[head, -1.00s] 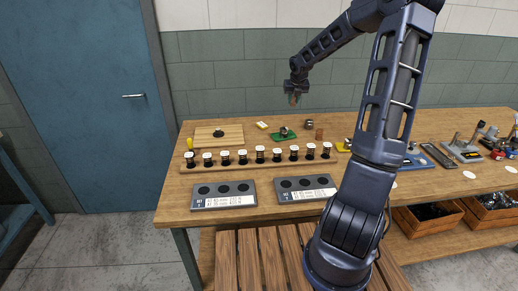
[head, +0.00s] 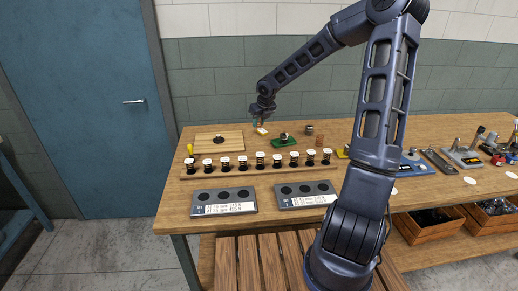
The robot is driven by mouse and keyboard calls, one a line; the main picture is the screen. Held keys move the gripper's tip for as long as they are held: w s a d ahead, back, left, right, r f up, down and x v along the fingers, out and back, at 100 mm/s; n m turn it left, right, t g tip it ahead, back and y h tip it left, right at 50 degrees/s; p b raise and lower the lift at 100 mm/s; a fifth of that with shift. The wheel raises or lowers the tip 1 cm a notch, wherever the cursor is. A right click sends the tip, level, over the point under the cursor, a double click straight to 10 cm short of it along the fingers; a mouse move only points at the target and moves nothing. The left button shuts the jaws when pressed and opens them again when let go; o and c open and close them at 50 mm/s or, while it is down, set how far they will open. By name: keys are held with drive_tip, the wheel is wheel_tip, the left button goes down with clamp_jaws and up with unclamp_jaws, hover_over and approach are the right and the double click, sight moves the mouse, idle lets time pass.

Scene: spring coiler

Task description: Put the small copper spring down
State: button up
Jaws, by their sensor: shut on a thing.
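My gripper (head: 260,117) is over the back of the workbench, above and behind the row of spools. It is shut on a small brownish-copper piece (head: 256,123), which I take to be the copper spring. Only a little of it shows below the jaws, and its coils are too small to make out. Its lower end is close to a small pale yellow block (head: 262,131) on the bench. I cannot tell whether the piece touches the bench or the block.
A wooden board (head: 219,138) with a dark round centre lies left of my gripper. In front is a rack (head: 250,171) of several white-topped spools. Two grey trays with round wells, one at left (head: 224,208), stand nearer. A green-based device (head: 284,142) stands right.

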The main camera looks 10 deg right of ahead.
wheel_tip(320, 180, down, 14)
drive_tip(key=shift+r, duration=0.1)
idle(0.7)
drive_tip(key=o, duration=1)
drive_tip(key=shift+c, duration=0.2)
